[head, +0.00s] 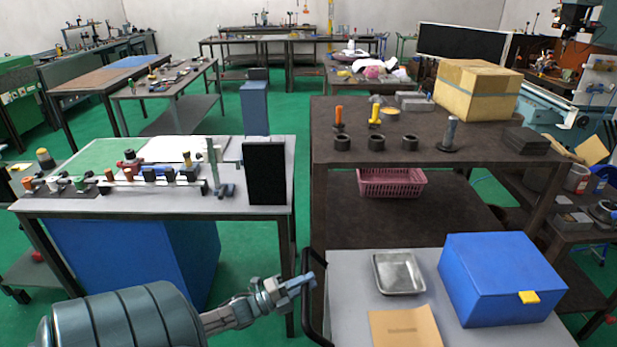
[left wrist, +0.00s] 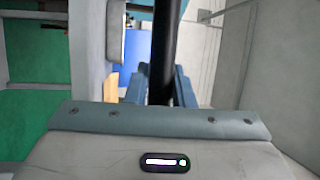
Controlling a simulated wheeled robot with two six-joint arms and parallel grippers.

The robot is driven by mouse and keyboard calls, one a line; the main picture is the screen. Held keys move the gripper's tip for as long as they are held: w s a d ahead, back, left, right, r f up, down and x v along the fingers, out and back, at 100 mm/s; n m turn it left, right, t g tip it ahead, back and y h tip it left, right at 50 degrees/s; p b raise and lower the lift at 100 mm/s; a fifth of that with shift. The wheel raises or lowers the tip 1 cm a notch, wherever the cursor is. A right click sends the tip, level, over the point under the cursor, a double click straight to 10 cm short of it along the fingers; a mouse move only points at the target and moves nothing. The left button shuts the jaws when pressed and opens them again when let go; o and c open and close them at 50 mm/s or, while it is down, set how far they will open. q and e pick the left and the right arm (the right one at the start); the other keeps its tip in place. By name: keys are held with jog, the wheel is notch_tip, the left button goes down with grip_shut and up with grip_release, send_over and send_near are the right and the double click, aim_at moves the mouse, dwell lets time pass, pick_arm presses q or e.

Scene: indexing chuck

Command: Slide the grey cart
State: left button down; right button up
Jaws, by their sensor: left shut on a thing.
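The grey cart (head: 348,300) stands at the bottom right of the head view, with a flat grey top. Its black handle (head: 306,318) is on the cart's left side. My left gripper (head: 308,282) reaches it from the left and is shut on the handle. In the left wrist view the black handle bar (left wrist: 164,45) runs upright between the blue fingers of my left gripper (left wrist: 160,88). The cart's wheels and lower part are hidden. My right gripper is not in view.
On the cart are a metal tray (head: 399,272), a brown folder (head: 405,328) and a blue box (head: 500,278) with a yellow tab. A dark brown table (head: 350,180) stands just behind the cart. A grey-topped workbench (head: 120,207) stands to the left, with green floor between.

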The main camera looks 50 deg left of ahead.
pick_arm(q)
jog(key=shift+a+f, duration=0.1)
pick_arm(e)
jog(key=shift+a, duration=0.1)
pick_arm(q)
jog(key=c, duration=1.3)
grip_release()
jog(key=shift+s, duration=0.15)
jog(key=shift+o, duration=0.2)
jog(key=shift+a, duration=0.1)
jog(key=b+v, duration=0.1)
jog(key=v, duration=1)
jog(key=shift+b, duration=0.4)
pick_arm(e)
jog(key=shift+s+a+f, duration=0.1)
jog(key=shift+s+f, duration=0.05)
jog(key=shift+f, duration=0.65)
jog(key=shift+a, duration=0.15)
